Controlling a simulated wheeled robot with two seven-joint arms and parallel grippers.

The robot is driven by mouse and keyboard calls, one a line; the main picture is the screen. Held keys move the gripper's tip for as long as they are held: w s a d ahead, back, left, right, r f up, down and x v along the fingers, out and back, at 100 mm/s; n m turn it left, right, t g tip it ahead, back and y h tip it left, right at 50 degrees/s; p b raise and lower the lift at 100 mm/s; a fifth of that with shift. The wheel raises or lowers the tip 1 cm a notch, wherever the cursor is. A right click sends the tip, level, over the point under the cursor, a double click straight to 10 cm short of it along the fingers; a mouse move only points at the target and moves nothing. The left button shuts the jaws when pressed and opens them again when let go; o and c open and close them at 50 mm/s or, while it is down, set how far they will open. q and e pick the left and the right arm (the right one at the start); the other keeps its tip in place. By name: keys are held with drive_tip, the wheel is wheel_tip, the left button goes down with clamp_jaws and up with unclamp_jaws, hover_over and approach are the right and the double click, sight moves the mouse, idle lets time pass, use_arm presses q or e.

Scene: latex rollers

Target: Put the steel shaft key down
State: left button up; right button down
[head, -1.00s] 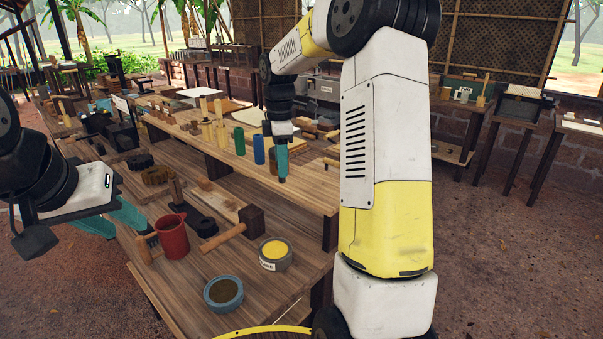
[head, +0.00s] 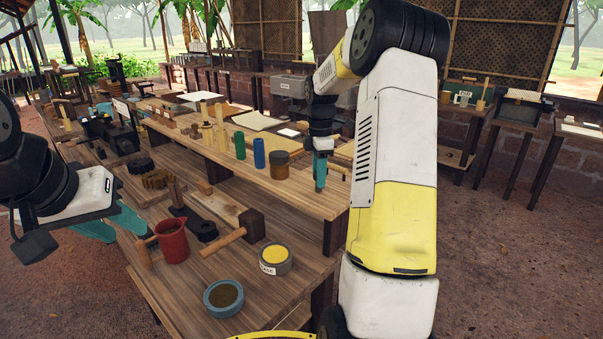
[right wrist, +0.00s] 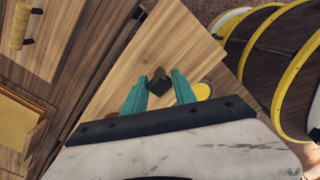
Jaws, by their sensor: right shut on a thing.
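The steel shaft key (right wrist: 158,82) shows in the right wrist view as a small dark block between the teal fingertips. My right gripper (right wrist: 160,88) is shut on it. In the head view my right gripper (head: 320,178) points down at the right end of the raised wooden shelf, right of a brown-lidded amber jar. I cannot make out the key there, nor whether it touches the shelf. My left gripper (head: 118,224) is at the left, near a red mug; its fingers are partly hidden and its opening is unclear.
The raised shelf (head: 300,195) carries the amber jar (head: 280,167), a blue cylinder (head: 259,153) and a green cylinder (head: 240,145). Below stand the red mug (head: 172,240), a yellow-filled tin (head: 275,258) and a blue-grey bowl (head: 223,297). A mallet lies beside them.

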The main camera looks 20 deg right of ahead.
drive_tip(key=c, duration=1)
unclamp_jaws()
drive_tip(key=shift+f, duration=0.1)
wheel_tip(320, 180, up, 11)
drive_tip(key=s+a+r+m+t, duration=0.2)
drive_tip(key=s+a+r+m, duration=0.1)
drive_tip(key=s+a+r, duration=0.25)
drive_tip(key=s+a+f+m+t, duration=0.1)
drive_tip(key=s+a+m, duration=0.2)
drive_tip(key=s, duration=0.4)
drive_tip(key=s+a+f+m+t+y, duration=0.1)
drive_tip(key=s+a+m, duration=0.2)
drive_tip(key=s+m, duration=0.2)
drive_tip(key=s+a+f+m+t+y, duration=0.1)
drive_tip(key=s+m, duration=0.4)
drive_tip(key=s, duration=0.5)
drive_tip(key=shift+s+a+f+t, duration=0.15)
drive_tip(key=shift+a+f+t, duration=0.45)
drive_tip(key=shift+a, duration=0.55)
